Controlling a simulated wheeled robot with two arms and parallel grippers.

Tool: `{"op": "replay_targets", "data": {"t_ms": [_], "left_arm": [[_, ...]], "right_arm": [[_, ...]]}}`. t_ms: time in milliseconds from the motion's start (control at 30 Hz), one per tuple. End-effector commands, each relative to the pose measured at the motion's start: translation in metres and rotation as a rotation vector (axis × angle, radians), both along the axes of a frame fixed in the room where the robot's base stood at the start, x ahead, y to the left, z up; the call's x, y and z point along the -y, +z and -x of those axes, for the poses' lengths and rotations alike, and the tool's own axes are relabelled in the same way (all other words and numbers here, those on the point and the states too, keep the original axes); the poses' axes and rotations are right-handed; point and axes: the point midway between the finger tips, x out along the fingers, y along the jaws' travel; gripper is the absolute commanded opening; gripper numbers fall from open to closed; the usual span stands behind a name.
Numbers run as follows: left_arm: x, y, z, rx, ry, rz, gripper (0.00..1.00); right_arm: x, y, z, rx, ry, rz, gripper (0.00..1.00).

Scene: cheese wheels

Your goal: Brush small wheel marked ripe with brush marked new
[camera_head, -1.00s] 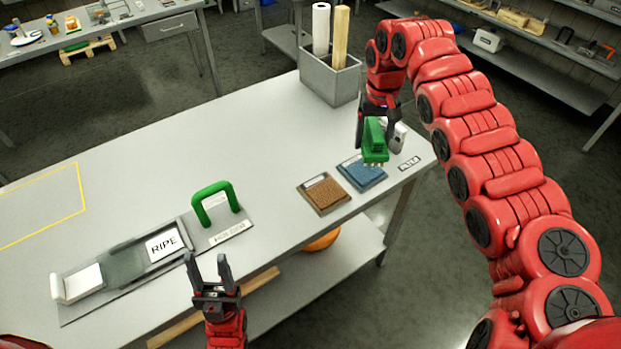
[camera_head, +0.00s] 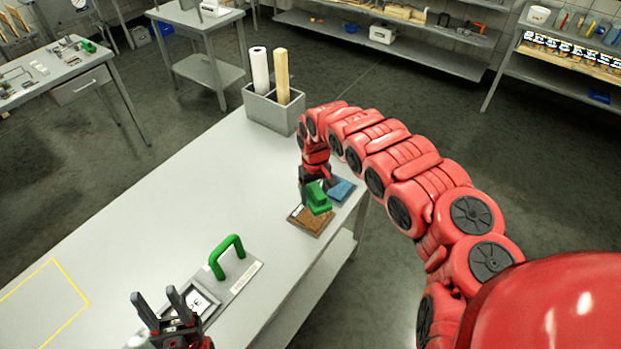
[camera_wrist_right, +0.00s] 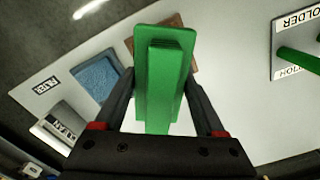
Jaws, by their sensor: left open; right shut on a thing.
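My right gripper (camera_head: 312,181) is shut on a green brush (camera_head: 318,198), held over or near the brown pad (camera_head: 308,221). The wrist view shows the brush (camera_wrist_right: 158,60) between both fingers; no mark is readable on it. The blue pad (camera_head: 341,189) lies beside the brown one. My left gripper (camera_head: 156,297) is open and empty, above a plate with a partly hidden label (camera_head: 202,303) at the bottom left. A green arch handle (camera_head: 227,257) stands on a plate marked HOLDER (camera_wrist_right: 293,20). I see no cheese wheel marked ripe.
A grey bin (camera_head: 272,110) with a white roll and a wooden block stands at the table's far end. A white block marked CLEAN (camera_wrist_right: 62,128) is near the blue pad in the wrist view. A yellow outline (camera_head: 75,282) marks bare tabletop at left.

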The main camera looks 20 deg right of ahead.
Motion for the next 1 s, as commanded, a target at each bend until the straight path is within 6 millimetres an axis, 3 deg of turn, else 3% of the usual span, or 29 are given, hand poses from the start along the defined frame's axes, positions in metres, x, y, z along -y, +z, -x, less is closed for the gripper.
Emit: {"op": "replay_targets", "data": {"t_ms": [500,1000], "left_arm": [[0.000,-0.045,0.000,-0.001,0.000,0.000,0.50],[0.000,-0.047,0.000,0.000,0.000,0.000,0.50]], "right_arm": [[0.000,-0.054,0.000,0.001,-0.003,-0.001,0.28],[0.000,-0.057,0.000,0.001,-0.002,0.000,0.28]]}}
